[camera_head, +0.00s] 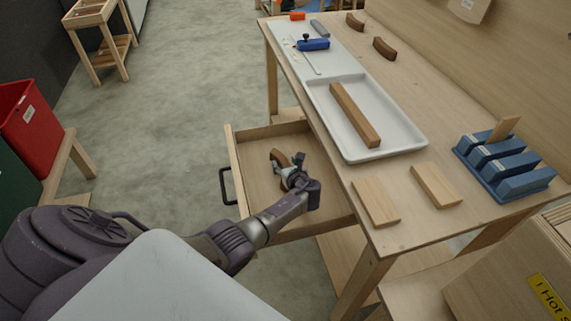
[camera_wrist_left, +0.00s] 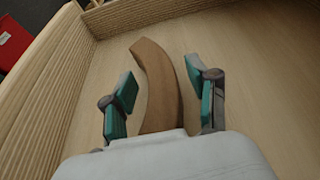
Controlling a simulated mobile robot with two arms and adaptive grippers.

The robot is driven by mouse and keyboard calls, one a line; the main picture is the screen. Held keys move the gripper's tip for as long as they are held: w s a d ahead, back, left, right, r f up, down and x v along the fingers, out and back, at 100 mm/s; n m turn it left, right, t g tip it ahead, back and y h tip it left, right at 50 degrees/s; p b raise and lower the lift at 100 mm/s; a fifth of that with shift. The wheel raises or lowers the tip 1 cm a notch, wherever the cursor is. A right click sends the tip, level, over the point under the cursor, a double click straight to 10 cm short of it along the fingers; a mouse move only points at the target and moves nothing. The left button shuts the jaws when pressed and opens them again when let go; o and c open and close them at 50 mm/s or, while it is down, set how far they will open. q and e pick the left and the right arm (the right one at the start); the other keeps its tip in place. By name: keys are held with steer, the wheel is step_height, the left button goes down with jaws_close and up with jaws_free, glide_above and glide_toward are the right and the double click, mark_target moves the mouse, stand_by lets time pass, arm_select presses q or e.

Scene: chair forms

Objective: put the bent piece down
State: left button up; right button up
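The bent piece (camera_head: 278,157) is a curved brown wooden bar inside the open drawer (camera_head: 232,160). In the left wrist view the bent piece (camera_wrist_left: 160,82) lies between the fingers of my left gripper (camera_wrist_left: 162,88), its far end reaching past them. Narrow gaps show between the piece and both green finger pads, so the gripper looks open around it. It appears to rest on the drawer floor (camera_wrist_left: 255,80). In the head view my left gripper (camera_head: 292,171) is low in the drawer and hides part of the piece. My right gripper is not in view.
The workbench holds a white tray (camera_head: 411,138) with a wooden bar (camera_head: 355,115), two flat wooden blocks (camera_head: 376,201), a blue slotted rack (camera_head: 482,170) and two more curved pieces (camera_head: 384,48). The drawer walls stand close around my left gripper. A red bin (camera_head: 30,120) stands at left.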

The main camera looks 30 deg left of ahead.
arm_select(q)
steer(key=shift+s+d+r+p, duration=0.1)
steer(key=shift+d+r+p, duration=0.05)
steer(key=shift+r+p, duration=0.2)
steer(key=p+v, duration=0.2)
steer(key=v, duration=0.8)
steer(key=shift+s+d, duration=0.2)
steer(key=shift+d, duration=0.05)
steer(key=shift+s+d+r, duration=0.2)
steer(key=shift+s+d, duration=0.1)
steer(key=shift+d, duration=0.05)
